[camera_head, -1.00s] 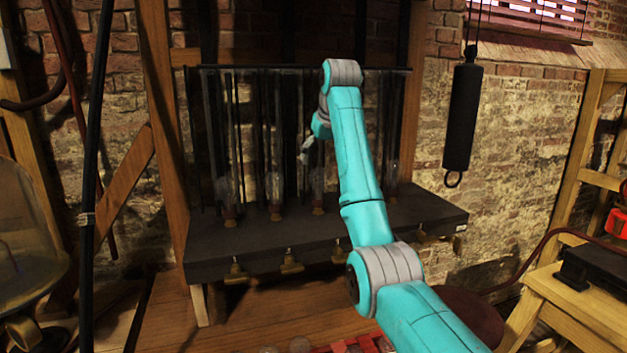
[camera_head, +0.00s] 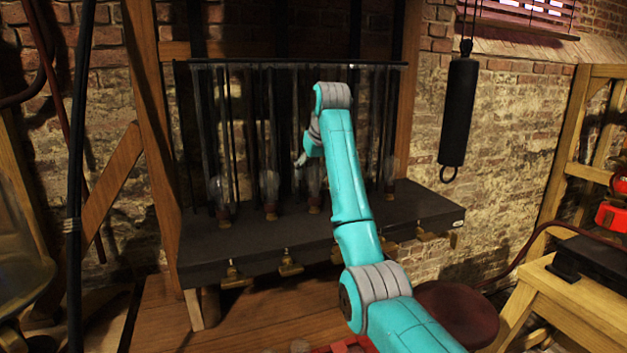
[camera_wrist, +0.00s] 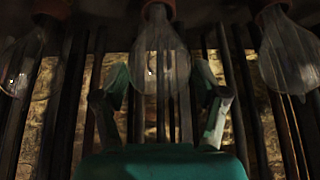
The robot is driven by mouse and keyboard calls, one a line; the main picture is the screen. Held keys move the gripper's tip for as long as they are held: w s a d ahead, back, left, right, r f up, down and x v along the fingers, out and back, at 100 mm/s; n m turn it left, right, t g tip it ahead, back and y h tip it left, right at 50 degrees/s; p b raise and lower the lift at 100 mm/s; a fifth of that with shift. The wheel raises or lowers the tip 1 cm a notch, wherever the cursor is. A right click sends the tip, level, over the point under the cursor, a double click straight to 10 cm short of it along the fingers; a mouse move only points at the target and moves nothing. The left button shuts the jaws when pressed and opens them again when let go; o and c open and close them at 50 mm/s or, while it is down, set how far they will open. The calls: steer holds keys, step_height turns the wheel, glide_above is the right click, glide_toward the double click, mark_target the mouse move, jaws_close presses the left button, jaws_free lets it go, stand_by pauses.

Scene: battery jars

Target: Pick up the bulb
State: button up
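Several clear glass bulbs on copper-coloured bases stand upright in a row on a dark shelf (camera_head: 250,243). One bulb (camera_head: 314,186) stands just below my gripper (camera_head: 302,160), partly behind my arm in the head view. In the wrist view, a bulb (camera_wrist: 160,62) hangs base-up in the picture, centred beyond and between the two fingers of my gripper (camera_wrist: 160,108). The fingers are spread apart and hold nothing. A bulb shows on the left (camera_wrist: 20,65) and another on the right (camera_wrist: 288,55). I cannot tell the exact gap to the middle bulb.
Thin dark vertical rods (camera_head: 242,130) stand close behind and among the bulbs. A wooden post (camera_head: 152,110) rises at the left of the shelf. A black cylinder (camera_head: 458,112) hangs at the right. Brass fittings (camera_head: 291,264) line the shelf's front.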

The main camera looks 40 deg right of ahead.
steer(key=c, duration=0.6)
steer(key=shift+o, duration=0.2)
